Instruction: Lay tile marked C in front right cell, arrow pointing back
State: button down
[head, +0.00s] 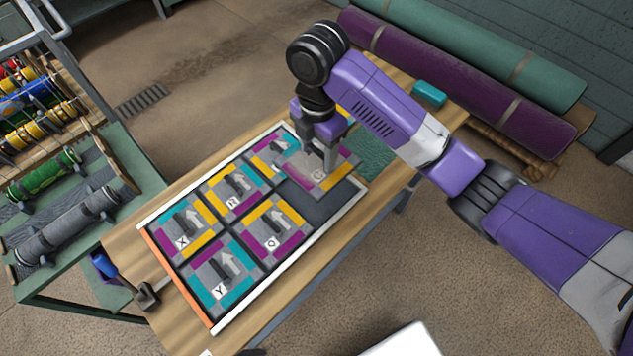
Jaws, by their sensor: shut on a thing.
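My gripper (327,158) is shut on the tile marked C (303,172), which has purple, yellow and teal edge strips. The tile is over the far right part of the tray (286,296), seemingly just above it; the exact gap is unclear. The gripper hides part of the tile, and I cannot read its arrow. A bare dark cell (312,205) shows on the tray's right side, just below the held tile. Tiles marked X (186,226), R (236,187), Y (222,269) and probably Q (271,227) lie in other cells, arrows pointing up the picture. Another tile (267,163) is partly hidden.
The tray has white rims and an orange left edge, on a wooden table (128,245). A teal block (429,94) and green mat (374,157) lie at the table's far end. Rolled rugs (470,90) lie behind. A green bench (128,165) with rolls stands left.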

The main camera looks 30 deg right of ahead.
notch_tip(320, 180, down, 13)
jog(key=shift+f, duration=0.1)
dwell(0.4)
jog(key=shift+f, duration=0.1)
jog(key=shift+c, duration=2.4)
grip_release()
notch_tip(320, 180, up, 11)
jog(key=shift+r, duration=0.7)
